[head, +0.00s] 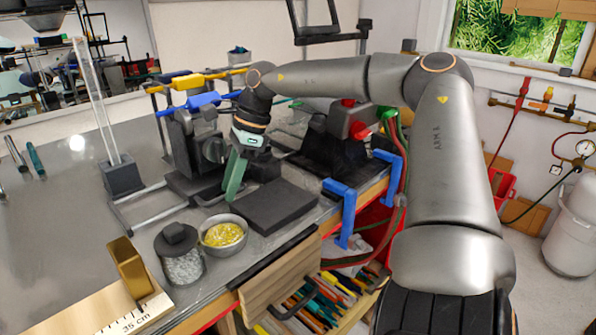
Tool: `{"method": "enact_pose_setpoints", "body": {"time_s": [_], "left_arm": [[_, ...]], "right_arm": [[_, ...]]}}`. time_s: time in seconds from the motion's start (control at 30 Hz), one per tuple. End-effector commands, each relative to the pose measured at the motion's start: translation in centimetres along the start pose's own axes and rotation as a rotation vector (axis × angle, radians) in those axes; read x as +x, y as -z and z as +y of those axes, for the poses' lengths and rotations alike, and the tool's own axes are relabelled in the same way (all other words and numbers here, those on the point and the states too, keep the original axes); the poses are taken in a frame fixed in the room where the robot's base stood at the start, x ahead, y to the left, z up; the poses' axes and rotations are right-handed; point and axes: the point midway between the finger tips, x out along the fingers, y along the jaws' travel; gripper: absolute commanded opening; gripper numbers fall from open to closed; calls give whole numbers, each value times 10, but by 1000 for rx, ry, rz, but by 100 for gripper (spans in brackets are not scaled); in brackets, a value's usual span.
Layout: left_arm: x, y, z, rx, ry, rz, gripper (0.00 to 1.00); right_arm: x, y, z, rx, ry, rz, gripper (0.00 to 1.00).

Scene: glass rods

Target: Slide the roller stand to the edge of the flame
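A dark stand (184,148) with a round part on its side stands on the grey bench, with a blue bar and a yellow bar across its top. I take it for the roller stand, but cannot be sure. My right gripper (235,178), with green fingers, points down just to the right of it. The fingers overlap in this view, so their gap is hidden, and I cannot tell whether they touch the stand. A black burner-like unit (334,150) with red knobs and red and green hoses stands further right. No flame is visible. My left gripper is out of view.
A dark flat plate (273,205) lies before the gripper. Nearby are a bowl of yellow bits (223,246), a lidded jar (182,270) and an upright glass rod in a dark block (122,179). Blue clamps (347,210) grip the bench edge. The bench's left is mostly clear.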

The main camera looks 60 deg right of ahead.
Motion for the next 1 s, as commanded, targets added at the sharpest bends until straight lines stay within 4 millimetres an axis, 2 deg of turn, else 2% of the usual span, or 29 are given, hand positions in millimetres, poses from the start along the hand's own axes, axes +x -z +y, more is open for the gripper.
{"method": "enact_pose_setpoints", "body": {"time_s": [0.13, 0.27, 0.73, 0.8, 1.0], "left_arm": [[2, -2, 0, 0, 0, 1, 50], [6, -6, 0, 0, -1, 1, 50], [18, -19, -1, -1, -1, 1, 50], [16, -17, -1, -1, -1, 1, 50], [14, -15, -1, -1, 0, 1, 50]], "right_arm": [[5, -5, 6, -2, -15, 4, 51], [12, -20, 13, -4, -15, 5, 51], [44, -100, 47, -5, -5, 4, 51], [22, -101, 45, 0, 1, -5, 51], [-20, -100, 44, 0, 1, -5, 51]]}}
